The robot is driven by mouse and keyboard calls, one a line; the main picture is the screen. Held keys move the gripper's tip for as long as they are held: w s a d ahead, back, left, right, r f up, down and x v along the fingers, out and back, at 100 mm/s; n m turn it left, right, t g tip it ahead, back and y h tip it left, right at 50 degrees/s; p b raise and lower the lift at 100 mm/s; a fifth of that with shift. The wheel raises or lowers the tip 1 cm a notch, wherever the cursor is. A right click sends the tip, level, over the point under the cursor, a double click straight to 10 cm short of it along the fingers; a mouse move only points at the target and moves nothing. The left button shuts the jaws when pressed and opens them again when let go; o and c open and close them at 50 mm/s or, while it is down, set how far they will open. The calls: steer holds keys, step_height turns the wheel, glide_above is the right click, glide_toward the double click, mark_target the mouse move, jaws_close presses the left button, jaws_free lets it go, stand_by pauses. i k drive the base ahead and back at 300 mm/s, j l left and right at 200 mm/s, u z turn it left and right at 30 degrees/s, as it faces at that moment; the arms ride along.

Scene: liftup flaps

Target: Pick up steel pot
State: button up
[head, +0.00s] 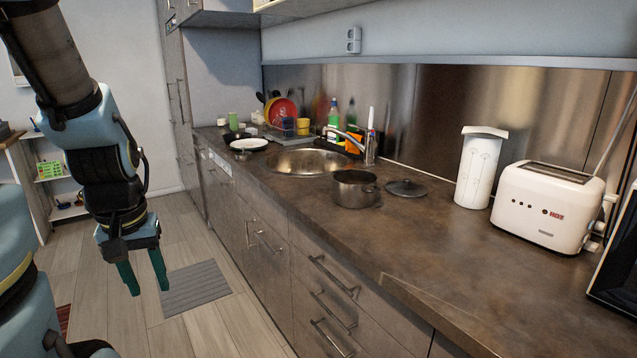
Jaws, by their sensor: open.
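The steel pot (355,189) stands upright and open on the brown countertop, in front of the sink. A dark round lid (406,188) lies on the counter just to the right of the pot, apart from it. My gripper (146,283) hangs at the left over the floor, its two green fingers pointing down and spread apart with nothing between them. It is well to the left of the pot and in front of the cabinets, not over the counter.
A sink (307,162) with a faucet (369,142) lies behind the pot. A white canister (480,168) and a white toaster (549,205) stand to the right. Dishes and a white plate (249,144) fill the far end. The front right of the countertop (450,262) is clear. Drawer handles (333,276) stick out below.

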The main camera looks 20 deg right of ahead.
mark_target(353, 189)
steer(key=i+j+z, duration=0.15)
steer(key=i+z, duration=0.15)
steer(key=i, duration=0.15)
steer(key=i+j+z, duration=0.25)
steer(key=i, duration=0.2)
steer(key=i+j+z, duration=0.2)
steer(key=i+z, duration=0.2)
steer(key=i+j+z, duration=0.25)
steer(key=z, duration=0.15)
steer(key=i+j+z, duration=0.25)
steer(key=j+z, duration=0.15)
steer(key=j, duration=0.1)
